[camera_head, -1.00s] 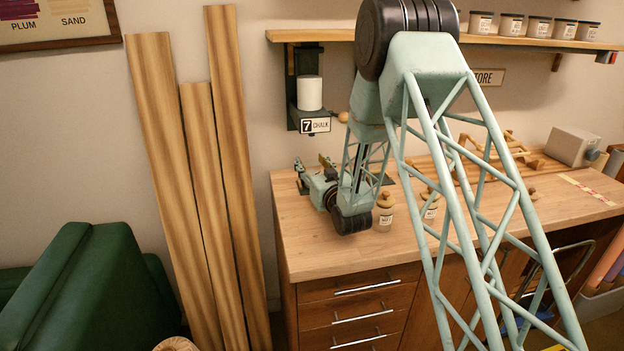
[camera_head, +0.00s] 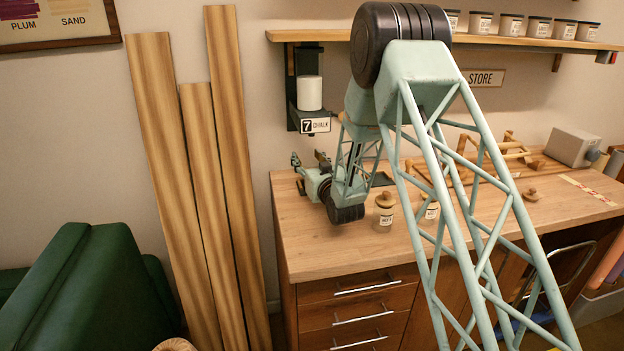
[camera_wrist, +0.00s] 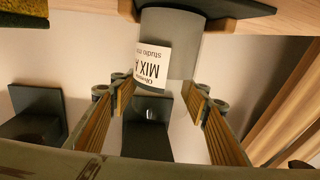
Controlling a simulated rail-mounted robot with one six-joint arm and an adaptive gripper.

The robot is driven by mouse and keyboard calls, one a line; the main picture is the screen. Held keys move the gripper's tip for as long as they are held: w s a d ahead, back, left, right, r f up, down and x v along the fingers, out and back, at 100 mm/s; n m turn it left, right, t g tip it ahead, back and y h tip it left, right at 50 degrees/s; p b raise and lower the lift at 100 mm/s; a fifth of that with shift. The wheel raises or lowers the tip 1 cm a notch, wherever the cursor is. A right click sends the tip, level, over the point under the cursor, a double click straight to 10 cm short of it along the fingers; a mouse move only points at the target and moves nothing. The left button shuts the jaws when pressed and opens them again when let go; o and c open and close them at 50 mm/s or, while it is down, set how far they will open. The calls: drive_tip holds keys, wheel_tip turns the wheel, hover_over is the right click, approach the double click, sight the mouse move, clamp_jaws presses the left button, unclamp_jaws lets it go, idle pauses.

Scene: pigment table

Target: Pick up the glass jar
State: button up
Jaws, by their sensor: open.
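In the wrist view, which looks upside down, a grey jar-like cylinder (camera_wrist: 168,30) with a white label reading "MIX A" stands on a dark pad (camera_wrist: 228,8). My gripper (camera_wrist: 158,88) is open, its ribbed fingers spread wide to either side below it in the picture. In the head view my gripper (camera_head: 310,163) is low over the table's back left, and the cylinder cannot be made out there. Two small jars with wooden stoppers (camera_head: 384,212) (camera_head: 431,208) stand right of my wrist.
The chalk holder (camera_head: 306,105) with a white cylinder hangs on the wall above my gripper. Tall planks (camera_head: 150,170) lean at left. A wooden rack (camera_head: 505,150) and a grey box (camera_head: 572,147) stand at right. The table's (camera_head: 320,250) front left is clear.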

drive_tip(key=shift+x, duration=0.8)
drive_tip(key=shift+c, duration=0.7)
clamp_jaws()
drive_tip(key=s+d+r+p, duration=0.1)
drive_tip(key=s+d+r, duration=0.1)
drive_tip(key=s, duration=0.5)
drive_tip(key=s+d+r+p, duration=0.2)
drive_tip(key=s+r, duration=0.1)
drive_tip(key=s, duration=0.5)
drive_tip(key=shift+s+d, duration=0.2)
drive_tip(key=shift+d, duration=0.1)
